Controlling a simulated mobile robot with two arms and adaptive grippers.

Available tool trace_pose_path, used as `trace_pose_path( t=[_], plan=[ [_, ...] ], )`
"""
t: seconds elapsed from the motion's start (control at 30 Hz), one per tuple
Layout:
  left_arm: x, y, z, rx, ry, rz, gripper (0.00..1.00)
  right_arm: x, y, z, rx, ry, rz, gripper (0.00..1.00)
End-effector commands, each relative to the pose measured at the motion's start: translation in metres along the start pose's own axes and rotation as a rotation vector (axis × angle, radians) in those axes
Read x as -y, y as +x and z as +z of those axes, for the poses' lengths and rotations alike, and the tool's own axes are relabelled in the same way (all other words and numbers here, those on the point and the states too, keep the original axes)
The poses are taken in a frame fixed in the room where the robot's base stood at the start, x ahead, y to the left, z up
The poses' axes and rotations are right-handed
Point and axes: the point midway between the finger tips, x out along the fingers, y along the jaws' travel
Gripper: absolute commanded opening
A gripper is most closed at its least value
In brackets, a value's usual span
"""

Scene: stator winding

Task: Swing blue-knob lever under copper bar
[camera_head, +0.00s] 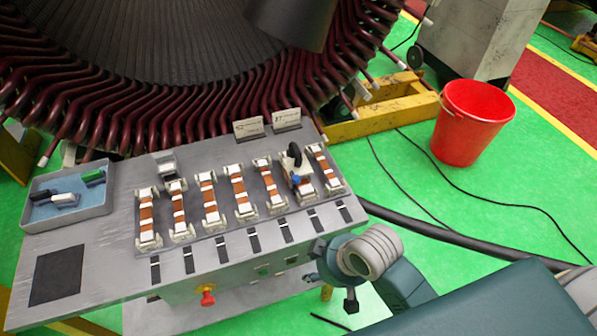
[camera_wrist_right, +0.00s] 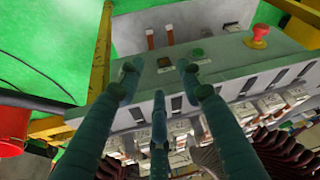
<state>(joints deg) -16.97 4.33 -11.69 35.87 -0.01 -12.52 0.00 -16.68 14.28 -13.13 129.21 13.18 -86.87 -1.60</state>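Several copper bars (camera_head: 239,188) lie in a row in pale holders on the bench panel in the head view. A small blue knob (camera_head: 296,180) shows beside a white block with a black curved handle (camera_head: 294,155), at the second bar from the right. The lever itself is too small to make out. My right gripper (camera_head: 332,278) is in front of the bench's near right edge, clear of the knob. In the right wrist view its teal fingers (camera_wrist_right: 161,95) are spread with nothing between them, pointing at the bench front. My left gripper is not in view.
A blue-lined tray (camera_head: 68,205) with small parts sits at the bench's left. A red emergency knob (camera_head: 207,296) is on the bench front. The stator with dark red coils (camera_head: 200,115) stands behind. A red bucket (camera_head: 469,120) and black cables lie right, on green floor.

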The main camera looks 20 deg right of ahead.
Motion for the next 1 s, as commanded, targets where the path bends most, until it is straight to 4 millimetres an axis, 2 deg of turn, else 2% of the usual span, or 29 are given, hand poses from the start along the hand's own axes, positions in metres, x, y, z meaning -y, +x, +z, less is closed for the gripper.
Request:
trace_pose_path(
  t=[0.03, 0.2, 0.33, 0.47, 0.6, 0.8, 0.9, 1.0],
  plan=[
    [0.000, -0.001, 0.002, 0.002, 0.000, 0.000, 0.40, -0.001, -0.001, -0.015, -0.013, -0.033, -0.010, 0.37],
    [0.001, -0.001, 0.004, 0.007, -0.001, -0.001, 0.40, -0.002, -0.002, -0.058, -0.037, -0.143, -0.061, 0.37],
    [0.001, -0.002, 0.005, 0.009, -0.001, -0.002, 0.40, -0.012, -0.009, -0.097, -0.043, -0.243, -0.093, 0.37],
    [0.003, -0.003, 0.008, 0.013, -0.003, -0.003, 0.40, -0.039, -0.028, -0.142, -0.029, -0.343, -0.110, 0.37],
    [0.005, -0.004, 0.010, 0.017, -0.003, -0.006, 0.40, -0.074, -0.060, -0.182, -0.007, -0.398, -0.115, 0.37],
    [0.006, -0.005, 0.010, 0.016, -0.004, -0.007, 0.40, -0.109, -0.100, -0.212, 0.007, -0.409, -0.119, 0.37],
    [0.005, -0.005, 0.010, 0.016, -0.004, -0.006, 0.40, -0.116, -0.109, -0.218, 0.009, -0.406, -0.122, 0.37],
    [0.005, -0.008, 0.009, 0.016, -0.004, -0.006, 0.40, -0.117, -0.106, -0.220, 0.010, -0.405, -0.126, 0.37]
  ],
)
